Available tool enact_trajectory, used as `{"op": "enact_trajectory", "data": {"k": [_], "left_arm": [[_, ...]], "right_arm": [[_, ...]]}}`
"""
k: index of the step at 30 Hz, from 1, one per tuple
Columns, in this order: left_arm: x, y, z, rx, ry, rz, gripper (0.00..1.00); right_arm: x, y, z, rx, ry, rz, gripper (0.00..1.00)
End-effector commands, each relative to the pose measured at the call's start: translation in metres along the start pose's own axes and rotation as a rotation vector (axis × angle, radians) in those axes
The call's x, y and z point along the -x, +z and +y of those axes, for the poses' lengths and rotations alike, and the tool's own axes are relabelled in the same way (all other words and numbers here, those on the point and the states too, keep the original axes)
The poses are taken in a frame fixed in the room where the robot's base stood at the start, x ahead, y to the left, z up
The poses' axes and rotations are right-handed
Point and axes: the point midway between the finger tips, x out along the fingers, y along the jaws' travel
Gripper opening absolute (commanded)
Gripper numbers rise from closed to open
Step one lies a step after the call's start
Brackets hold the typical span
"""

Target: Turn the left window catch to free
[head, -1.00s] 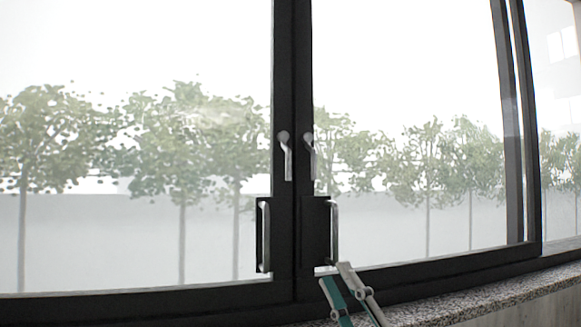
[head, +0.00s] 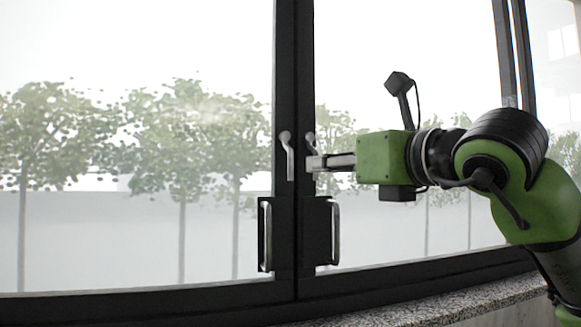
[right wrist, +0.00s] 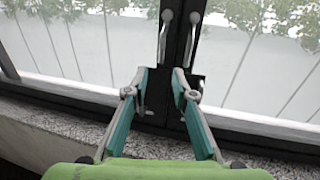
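The left window catch (head: 287,155) is a small light-grey lever with a round top on the dark middle frame. Its lever hangs down. It also shows in the right wrist view (right wrist: 164,35), above the gap between my fingers. The right catch (head: 311,142) sits beside it, its lower part hidden by my right gripper (head: 314,163). That gripper comes in from the right at catch height, its tips just right of the left catch in the picture. In the right wrist view its teal-padded fingers (right wrist: 160,74) are apart with nothing between them. Contact with either catch cannot be told. My left gripper is out of view.
Two pull handles, left (head: 265,235) and right (head: 335,233), stand out from the frame below the catches. A speckled stone sill (head: 440,302) runs along the bottom. Large glass panes lie either side of the dark frame. The space left of the left catch is clear.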

Motion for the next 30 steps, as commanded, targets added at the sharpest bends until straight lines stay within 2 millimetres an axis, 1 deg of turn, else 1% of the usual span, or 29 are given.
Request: {"op": "enact_trajectory", "data": {"k": [2,5,8,15,18,21,25,30], "left_arm": [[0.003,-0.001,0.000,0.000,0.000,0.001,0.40],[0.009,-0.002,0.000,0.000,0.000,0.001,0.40],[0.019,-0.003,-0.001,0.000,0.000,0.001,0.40],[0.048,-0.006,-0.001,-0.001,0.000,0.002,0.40],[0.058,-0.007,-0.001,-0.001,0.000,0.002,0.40],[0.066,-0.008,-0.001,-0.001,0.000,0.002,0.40],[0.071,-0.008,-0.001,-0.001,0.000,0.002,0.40],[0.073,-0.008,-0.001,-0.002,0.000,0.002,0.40]], "right_arm": [[-0.003,0.002,-0.003,0.002,-0.014,0.003,0.24],[-0.013,0.004,-0.003,0.002,-0.013,0.004,0.24],[-0.031,0.005,-0.002,0.002,-0.011,0.005,0.24],[-0.083,0.006,-0.002,0.001,-0.009,0.006,0.24],[-0.103,0.005,-0.002,0.001,-0.009,0.005,0.24],[-0.118,0.005,-0.003,0.002,-0.009,0.004,0.24],[-0.131,0.003,-0.003,0.003,-0.009,0.003,0.24],[-0.137,0.001,-0.003,0.003,-0.009,0.002,0.24]]}}
